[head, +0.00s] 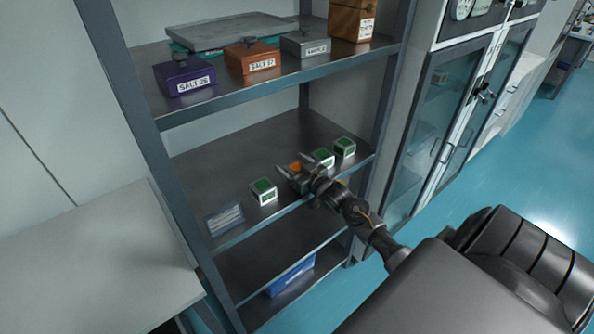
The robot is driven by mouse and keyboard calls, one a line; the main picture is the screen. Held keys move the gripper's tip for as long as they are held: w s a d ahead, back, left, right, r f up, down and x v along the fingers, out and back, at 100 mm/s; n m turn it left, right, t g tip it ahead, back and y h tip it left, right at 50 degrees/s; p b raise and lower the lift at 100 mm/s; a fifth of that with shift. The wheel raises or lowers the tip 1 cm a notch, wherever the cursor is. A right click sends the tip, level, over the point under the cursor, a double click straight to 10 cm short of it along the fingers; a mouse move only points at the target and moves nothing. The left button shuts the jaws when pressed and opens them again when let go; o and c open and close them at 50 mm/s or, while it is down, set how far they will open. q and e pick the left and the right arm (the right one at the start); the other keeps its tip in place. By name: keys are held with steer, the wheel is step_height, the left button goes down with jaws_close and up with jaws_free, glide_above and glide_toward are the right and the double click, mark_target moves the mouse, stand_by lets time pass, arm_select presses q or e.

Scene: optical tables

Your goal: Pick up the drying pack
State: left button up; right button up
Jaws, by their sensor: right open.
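Several small white-sided packs stand on the middle shelf. One has an orange top (296,167); the others have green tops, including a left one (264,190), one right of my gripper (324,158) and a far right one (345,147). Which of them the task calls the drying pack is not marked legibly. My right gripper (293,170) reaches in over the shelf's front edge. It is open, with its fingers on either side of the orange-topped pack, whose lower part it hides. I cannot tell whether the fingers touch it. My left gripper is out of view.
The middle shelf (215,165) has a labelled plate (225,219) at its front left. The upper shelf holds a purple box (183,75), an orange-brown box (252,57), a grey box (305,44) and a wooden box (351,18). A rack post (135,110) stands left.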

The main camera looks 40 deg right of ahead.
steer(key=c, duration=1.1)
steer(key=shift+c, duration=0.2)
steer(key=shift+b, duration=0.55)
steer(key=s+b, duration=0.3)
steer(key=s, duration=1.5)
steer(key=shift+d+r+b, duration=0.15)
steer(key=shift+b, duration=0.15)
